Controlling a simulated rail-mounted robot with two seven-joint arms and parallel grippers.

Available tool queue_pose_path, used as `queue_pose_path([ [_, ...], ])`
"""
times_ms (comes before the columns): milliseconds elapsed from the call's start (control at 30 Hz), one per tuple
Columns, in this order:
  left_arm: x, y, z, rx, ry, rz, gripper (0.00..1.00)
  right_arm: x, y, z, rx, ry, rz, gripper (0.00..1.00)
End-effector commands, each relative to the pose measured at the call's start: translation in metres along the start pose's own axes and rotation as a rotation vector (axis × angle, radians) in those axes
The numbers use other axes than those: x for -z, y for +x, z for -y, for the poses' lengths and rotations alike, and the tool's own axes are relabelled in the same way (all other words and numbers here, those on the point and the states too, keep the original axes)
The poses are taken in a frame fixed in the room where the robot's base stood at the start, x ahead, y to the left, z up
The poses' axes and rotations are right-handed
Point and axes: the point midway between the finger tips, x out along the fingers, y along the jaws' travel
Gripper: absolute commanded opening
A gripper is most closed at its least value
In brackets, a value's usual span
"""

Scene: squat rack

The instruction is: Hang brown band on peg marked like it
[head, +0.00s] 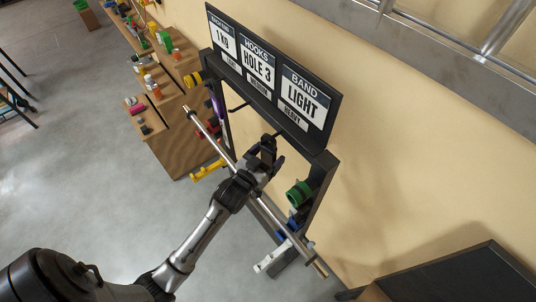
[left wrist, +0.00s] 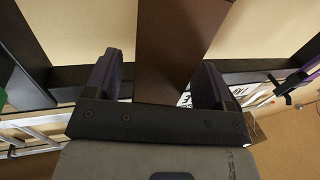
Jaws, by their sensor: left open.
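A brown band (left wrist: 178,50) shows as a wide strip in the left wrist view, running from the top edge down between my open fingers. Its lower end is hidden behind the gripper. In the head view my left gripper (head: 268,150) is at the rack's upper crossbar, below the sign board; I cannot make out the band there. In the left wrist view, the fingers (left wrist: 158,82) stand apart on either side of the band. A dark peg (head: 238,107) sticks out from the crossbar left of the gripper. The markings under the board are small; one reads HEAVY (head: 292,114). My right gripper is out of view.
The board (head: 272,75) reads 1 KG, HOOKS HOLE 3 and BAND LIGHT. A silver bar (head: 285,229) crosses the rack's front. A purple item (head: 217,105) hangs at the left.

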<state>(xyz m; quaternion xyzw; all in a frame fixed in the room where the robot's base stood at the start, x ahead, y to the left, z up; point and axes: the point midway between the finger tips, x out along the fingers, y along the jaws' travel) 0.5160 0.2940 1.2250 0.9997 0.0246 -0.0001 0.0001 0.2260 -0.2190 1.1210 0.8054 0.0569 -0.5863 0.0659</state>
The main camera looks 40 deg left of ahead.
Motion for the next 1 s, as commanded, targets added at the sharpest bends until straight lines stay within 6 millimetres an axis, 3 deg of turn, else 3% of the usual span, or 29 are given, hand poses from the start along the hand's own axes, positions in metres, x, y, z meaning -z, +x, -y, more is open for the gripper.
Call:
queue_pose_path([
  [267, -0.002, -0.009, 0.000, 0.000, 0.000, 0.002, 0.76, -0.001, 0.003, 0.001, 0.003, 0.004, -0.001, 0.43],
  [700, -0.003, -0.091, 0.000, 0.000, 0.000, 0.002, 0.76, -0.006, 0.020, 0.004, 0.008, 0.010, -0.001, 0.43],
  [1000, -0.002, -0.129, 0.000, 0.000, -0.001, 0.001, 0.76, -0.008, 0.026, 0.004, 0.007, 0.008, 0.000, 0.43],
])
